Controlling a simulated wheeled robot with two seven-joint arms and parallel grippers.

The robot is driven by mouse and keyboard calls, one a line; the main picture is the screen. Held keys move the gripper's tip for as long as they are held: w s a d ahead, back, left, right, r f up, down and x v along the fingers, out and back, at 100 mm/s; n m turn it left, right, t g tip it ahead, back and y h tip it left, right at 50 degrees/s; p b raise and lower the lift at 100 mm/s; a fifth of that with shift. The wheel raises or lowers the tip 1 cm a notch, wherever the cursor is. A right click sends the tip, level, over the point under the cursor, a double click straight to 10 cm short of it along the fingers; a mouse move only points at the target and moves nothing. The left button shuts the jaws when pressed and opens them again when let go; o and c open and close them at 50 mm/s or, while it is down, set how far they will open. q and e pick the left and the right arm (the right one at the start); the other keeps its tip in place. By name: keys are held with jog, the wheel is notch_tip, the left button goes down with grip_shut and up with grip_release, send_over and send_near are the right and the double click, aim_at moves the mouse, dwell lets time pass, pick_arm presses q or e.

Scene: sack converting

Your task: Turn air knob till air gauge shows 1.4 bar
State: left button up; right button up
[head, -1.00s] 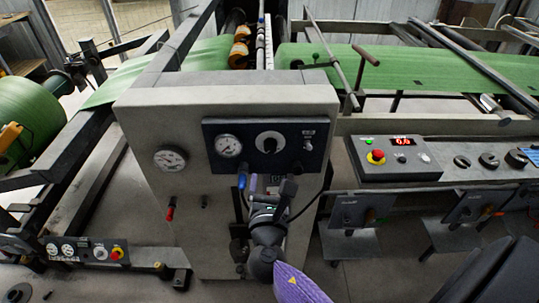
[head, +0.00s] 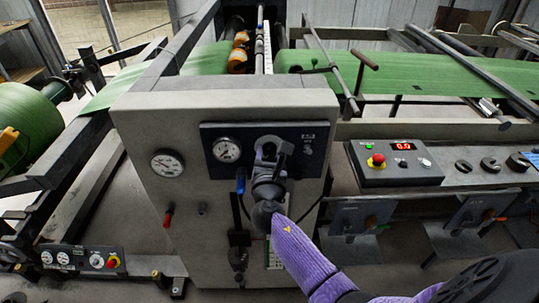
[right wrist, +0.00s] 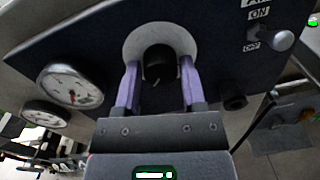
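The air knob is a black knob (right wrist: 158,62) on a pale round plate on the dark panel; my gripper mostly hides it in the head view. The round white gauge (head: 227,149) is left of the knob on the same panel, and also shows in the right wrist view (right wrist: 68,85); its reading is too small to tell. My right gripper (head: 268,150) is up at the knob. In the right wrist view its two purple fingers (right wrist: 160,82) stand either side of the knob, apart, with seemingly narrow gaps. My left gripper is out of view.
A second gauge (head: 167,163) sits on the grey cabinet (head: 140,120) to the left. An ON switch (right wrist: 283,40) is right of the knob. A control box (head: 395,163) with a red button and red display stands to the right. Green web runs behind.

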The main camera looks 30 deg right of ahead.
grip_shut()
jog(key=m+b, duration=0.1)
jog(key=m, duration=0.4)
jog(key=m+b, duration=0.1)
jog(key=m, duration=0.3)
jog(key=shift+f, duration=0.1)
jog(key=m+b, duration=0.1)
jog(key=m, duration=0.3)
jog(key=shift+m+y+b, duration=0.3)
jog(key=shift+m, duration=0.1)
jog(key=shift+s+m+b, duration=0.1)
jog(key=shift+m+b, duration=0.35)
jog(key=shift+m, duration=1.65)
